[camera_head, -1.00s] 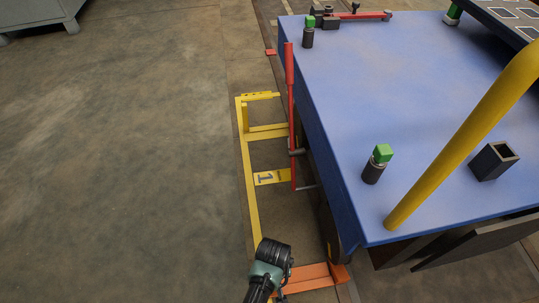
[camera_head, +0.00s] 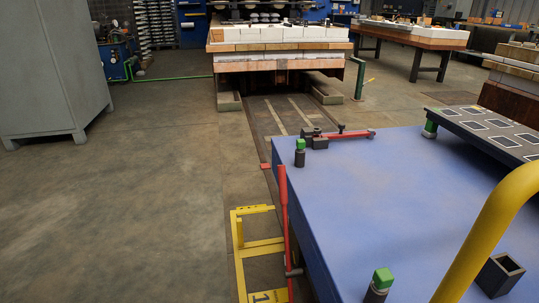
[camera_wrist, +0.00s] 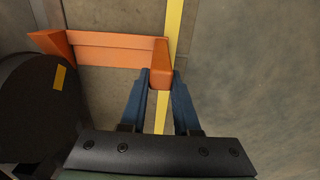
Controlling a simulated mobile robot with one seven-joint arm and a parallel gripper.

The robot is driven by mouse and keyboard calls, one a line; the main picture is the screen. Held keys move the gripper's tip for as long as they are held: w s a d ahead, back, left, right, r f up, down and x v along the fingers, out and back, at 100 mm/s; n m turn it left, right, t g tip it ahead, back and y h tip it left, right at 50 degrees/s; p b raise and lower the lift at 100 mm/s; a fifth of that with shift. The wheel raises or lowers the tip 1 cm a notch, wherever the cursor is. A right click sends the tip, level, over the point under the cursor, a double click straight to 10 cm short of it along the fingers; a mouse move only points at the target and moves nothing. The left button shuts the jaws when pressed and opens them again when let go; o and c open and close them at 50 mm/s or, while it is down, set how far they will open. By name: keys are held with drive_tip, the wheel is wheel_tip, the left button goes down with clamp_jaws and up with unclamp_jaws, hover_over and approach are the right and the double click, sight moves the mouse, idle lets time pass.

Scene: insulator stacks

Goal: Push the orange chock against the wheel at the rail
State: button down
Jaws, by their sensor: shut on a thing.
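The orange chock (camera_wrist: 115,50) shows in the wrist view as a long bar with a wedge at its left end and an upright block at its right end. My gripper (camera_wrist: 162,80) is shut on that right block, with one blue finger on each side. The dark round wheel (camera_wrist: 35,105), with a yellow mark, is at the left. The wedge lies close to the wheel's upper edge; I cannot tell whether they touch. A rail strip (camera_wrist: 50,12) runs past the wedge. In the head view the chock, the wheel and my gripper are out of frame.
The blue-topped cart (camera_head: 400,190) fills the right of the head view, with a red lever (camera_head: 284,215) on its side. A yellow floor frame (camera_head: 238,255) stands beside it. A grey cabinet (camera_head: 50,75) is at the far left. The floor between is clear.

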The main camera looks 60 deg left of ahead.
drive_tip(key=shift+w+a+r, duration=0.1)
drive_tip(key=shift+w+a, duration=0.2)
drive_tip(key=shift+a, duration=0.25)
drive_tip(key=c, duration=0.6)
unclamp_jaws()
drive_tip(key=shift+o, duration=0.2)
wheel_tip(320, 180, up, 21)
drive_tip(key=p, duration=1.8)
drive_tip(key=shift+s, duration=0.15)
drive_tip(key=shift+s+d, duration=0.1)
